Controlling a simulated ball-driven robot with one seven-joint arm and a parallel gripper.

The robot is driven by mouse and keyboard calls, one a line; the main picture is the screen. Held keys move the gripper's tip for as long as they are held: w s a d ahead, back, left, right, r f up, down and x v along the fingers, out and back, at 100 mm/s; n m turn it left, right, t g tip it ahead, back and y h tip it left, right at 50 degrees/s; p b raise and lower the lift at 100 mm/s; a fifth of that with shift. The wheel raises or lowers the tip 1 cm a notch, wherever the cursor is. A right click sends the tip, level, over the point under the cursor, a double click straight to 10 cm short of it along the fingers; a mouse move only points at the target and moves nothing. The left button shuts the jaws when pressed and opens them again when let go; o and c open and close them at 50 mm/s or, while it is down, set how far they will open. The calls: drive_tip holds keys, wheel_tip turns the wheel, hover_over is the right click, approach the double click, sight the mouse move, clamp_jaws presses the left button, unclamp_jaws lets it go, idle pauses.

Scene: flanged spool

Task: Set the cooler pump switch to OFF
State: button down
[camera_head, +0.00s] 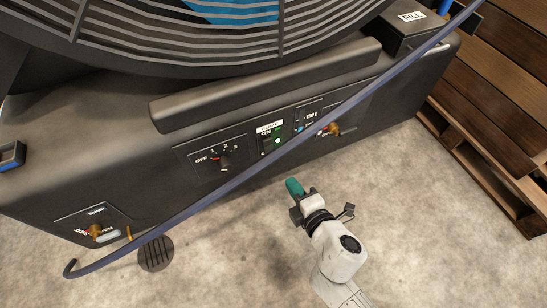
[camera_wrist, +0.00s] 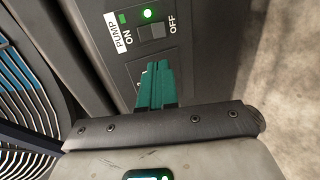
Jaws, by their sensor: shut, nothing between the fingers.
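The pump switch (camera_wrist: 152,32) is a dark rocker on the cooler's black panel, between the words ON and OFF in the wrist view. A PUMP label is beside ON. A green light (camera_wrist: 147,13) next to the switch is lit. The pump switch also shows small in the head view (camera_head: 268,144). Which side of the rocker is pressed in, I cannot tell. My gripper (camera_head: 292,183) is in front of the panel, below and right of the switch in the head view. Its teal fingers (camera_wrist: 156,66) are shut and empty, and appear apart from the switch.
A dial (camera_head: 224,162) marked OFF and numbers is left of the switch. A brass valve (camera_head: 332,130) is to the right. A blue hose (camera_head: 225,185) crosses in front of the cooler near the panel. Wooden pallets (camera_head: 500,165) stand at right.

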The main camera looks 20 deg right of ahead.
sight(268, 150)
drive_tip(key=b+x, duration=0.2)
drive_tip(key=x, duration=1.2)
drive_tip(key=shift+w+f, duration=0.15)
drive_tip(key=shift+w, duration=0.05)
idle(0.3)
drive_tip(key=shift+r+p, duration=0.55)
drive_tip(key=shift+r, duration=0.4)
drive_tip(key=shift+w, duration=0.1)
drive_tip(key=shift+r, duration=0.1)
